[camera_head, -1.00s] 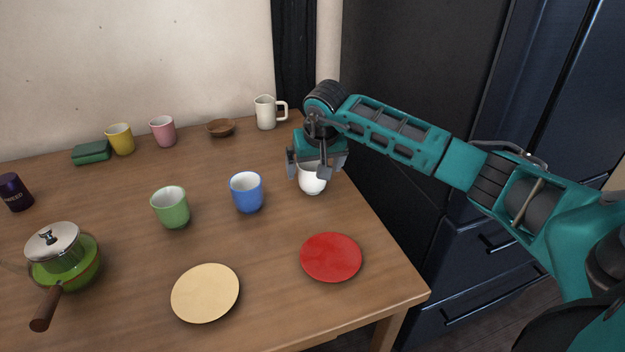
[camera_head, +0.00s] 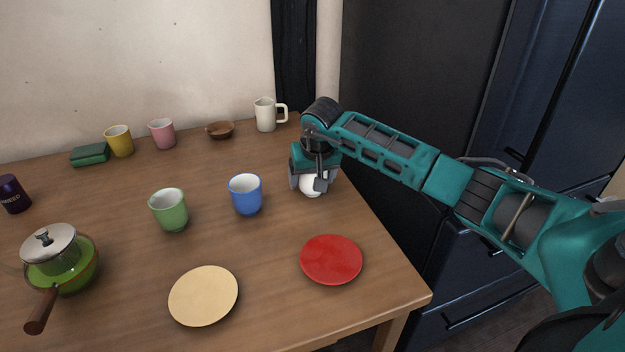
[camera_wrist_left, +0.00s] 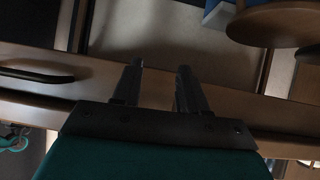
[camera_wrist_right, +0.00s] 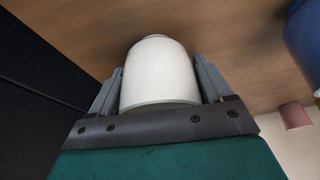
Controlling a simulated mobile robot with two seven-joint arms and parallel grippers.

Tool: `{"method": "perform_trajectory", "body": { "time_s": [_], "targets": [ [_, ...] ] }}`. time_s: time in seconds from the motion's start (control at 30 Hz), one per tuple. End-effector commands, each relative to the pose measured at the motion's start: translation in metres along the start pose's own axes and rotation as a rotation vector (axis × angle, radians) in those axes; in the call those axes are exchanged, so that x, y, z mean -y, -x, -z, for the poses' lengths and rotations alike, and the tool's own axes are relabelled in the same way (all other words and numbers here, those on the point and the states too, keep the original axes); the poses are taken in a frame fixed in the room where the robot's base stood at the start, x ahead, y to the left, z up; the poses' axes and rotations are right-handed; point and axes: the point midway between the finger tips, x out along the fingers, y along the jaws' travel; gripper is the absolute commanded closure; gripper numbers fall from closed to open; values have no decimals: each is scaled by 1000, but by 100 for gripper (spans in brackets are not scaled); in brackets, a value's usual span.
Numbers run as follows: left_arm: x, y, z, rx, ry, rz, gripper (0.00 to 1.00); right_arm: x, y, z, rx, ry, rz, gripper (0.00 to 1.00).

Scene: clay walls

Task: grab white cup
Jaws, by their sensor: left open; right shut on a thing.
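The white cup (camera_head: 311,186) stands on the table near its right edge, mostly hidden by my right gripper (camera_head: 312,183) in the head view. In the right wrist view the white cup (camera_wrist_right: 160,75) fills the space between the two fingers of my right gripper (camera_wrist_right: 160,85), one finger on each side. The right gripper is shut on the cup. My left gripper (camera_wrist_left: 158,80) shows only in the left wrist view. It is open, with nothing between its fingers.
A blue cup (camera_head: 246,195) stands just left of the white cup, with a green cup (camera_head: 170,212) farther left. A red plate (camera_head: 331,260) lies in front. A cream mug (camera_head: 265,115) stands behind. A dark cabinet (camera_head: 410,100) is to the right.

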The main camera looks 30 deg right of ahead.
Motion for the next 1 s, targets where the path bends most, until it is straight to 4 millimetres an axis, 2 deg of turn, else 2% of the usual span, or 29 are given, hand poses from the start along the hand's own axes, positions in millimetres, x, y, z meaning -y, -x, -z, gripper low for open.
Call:
{"method": "perform_trajectory", "body": {
  "time_s": [0.1,0.37,0.47,0.8,1.0],
  "targets": [
    [0,0,0,0,0,0,57,0,1,1,-1,0,0,55],
    [0,1,1,0,-1,0,57,0,5,3,-3,0,1,55],
    [0,3,4,1,-2,0,57,-1,17,9,-6,-1,0,55],
    [1,11,13,5,-9,-1,57,0,78,33,-5,0,0,55],
    [1,13,16,5,-9,-1,57,0,97,41,-1,2,1,55]
  ]
}}
